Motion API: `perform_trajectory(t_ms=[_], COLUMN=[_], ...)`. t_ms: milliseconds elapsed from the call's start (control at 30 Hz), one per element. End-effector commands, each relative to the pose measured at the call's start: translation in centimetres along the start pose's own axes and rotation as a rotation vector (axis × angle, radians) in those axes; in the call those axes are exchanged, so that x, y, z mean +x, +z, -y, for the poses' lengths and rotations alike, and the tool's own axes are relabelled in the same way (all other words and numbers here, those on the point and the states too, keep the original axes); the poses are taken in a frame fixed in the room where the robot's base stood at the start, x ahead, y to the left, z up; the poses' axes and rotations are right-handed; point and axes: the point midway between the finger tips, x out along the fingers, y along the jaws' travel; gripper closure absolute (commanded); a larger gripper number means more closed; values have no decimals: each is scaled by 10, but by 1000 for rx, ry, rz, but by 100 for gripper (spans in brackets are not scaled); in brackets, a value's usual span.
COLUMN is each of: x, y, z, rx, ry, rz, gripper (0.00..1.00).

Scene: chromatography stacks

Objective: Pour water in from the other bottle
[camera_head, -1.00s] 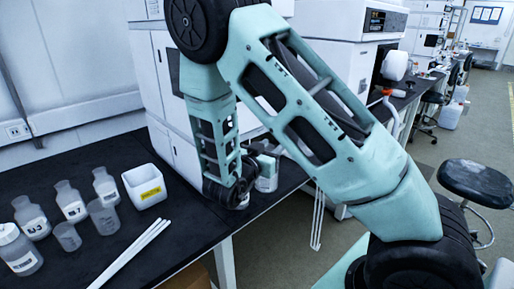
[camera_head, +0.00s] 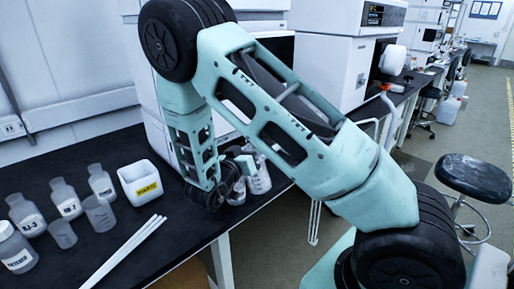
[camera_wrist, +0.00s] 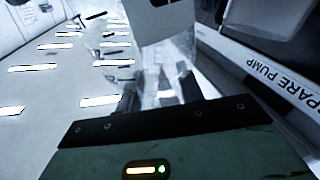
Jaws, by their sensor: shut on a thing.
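My gripper (camera_head: 245,165) is at the dark bench's right edge, largely hidden behind my own wrist in the head view. It is shut on a clear bottle with a pale label (camera_head: 260,178), which looks tilted. In the wrist view the see-through bottle (camera_wrist: 165,75) shows between the two dark fingers. A second clear vessel (camera_head: 237,193) stands on the bench just left of and below the held bottle, partly hidden by my wrist. I cannot tell whether the two touch or whether water is flowing.
Several labelled bottles and beakers (camera_head: 66,200) stand further left. White rods (camera_head: 122,250) lie near the front edge. White instruments (camera_head: 335,60) stand behind. A stool (camera_head: 474,178) is at the right.

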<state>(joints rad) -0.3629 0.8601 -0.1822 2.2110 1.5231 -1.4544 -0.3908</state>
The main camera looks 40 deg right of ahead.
Motion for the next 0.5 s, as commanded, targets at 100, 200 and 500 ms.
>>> perform_trajectory(t_ms=[100,200,500], x=[0,0,-1], y=[-3,-3,-5], z=[5,5,7], rx=[-60,-56,-73], ry=[0,0,0], rz=[-5,-5,-6], gripper=[100,100,100])
